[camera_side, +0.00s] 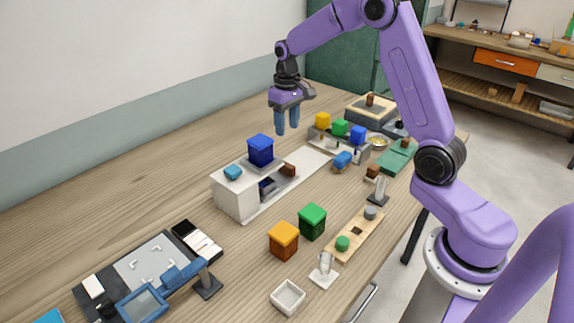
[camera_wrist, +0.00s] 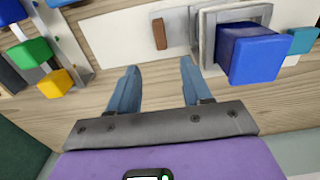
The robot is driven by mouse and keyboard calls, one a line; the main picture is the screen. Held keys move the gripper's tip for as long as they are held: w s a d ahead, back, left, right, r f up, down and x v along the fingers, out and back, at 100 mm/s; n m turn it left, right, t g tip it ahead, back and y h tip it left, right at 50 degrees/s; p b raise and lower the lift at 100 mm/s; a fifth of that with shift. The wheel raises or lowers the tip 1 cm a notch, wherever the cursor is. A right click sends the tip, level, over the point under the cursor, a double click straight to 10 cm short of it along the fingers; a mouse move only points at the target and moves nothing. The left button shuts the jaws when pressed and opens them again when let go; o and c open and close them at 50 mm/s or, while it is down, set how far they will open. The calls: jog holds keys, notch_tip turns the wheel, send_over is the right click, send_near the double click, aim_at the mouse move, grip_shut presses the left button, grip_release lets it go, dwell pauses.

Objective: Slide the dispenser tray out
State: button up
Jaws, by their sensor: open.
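The dispenser (camera_side: 236,196) is a white box on the wooden table, with a blue cube (camera_side: 260,150) and a small teal block (camera_side: 233,172) on top. A brown handle (camera_side: 288,170) stands at its right side, by a dark opening. In the wrist view the brown handle (camera_wrist: 159,33) sits on a pale tray (camera_wrist: 177,28), which runs to the dispenser's grey frame; how far the tray reaches inside is hidden. My gripper (camera_side: 287,124) is open and empty, above the table behind the dispenser. In the wrist view its fingertips (camera_wrist: 158,66) point toward the handle, apart from it.
A white strip (camera_side: 314,161) extends right from the dispenser. A rack (camera_side: 338,146) with yellow, green and blue cubes stands beyond its end. Orange (camera_side: 284,240) and green (camera_side: 313,221) boxes stand in front. The table behind the dispenser is clear.

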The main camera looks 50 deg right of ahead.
aim_at(287, 164)
notch_tip(287, 164, down, 14)
jog(key=shift+f, duration=0.2)
dwell(0.4)
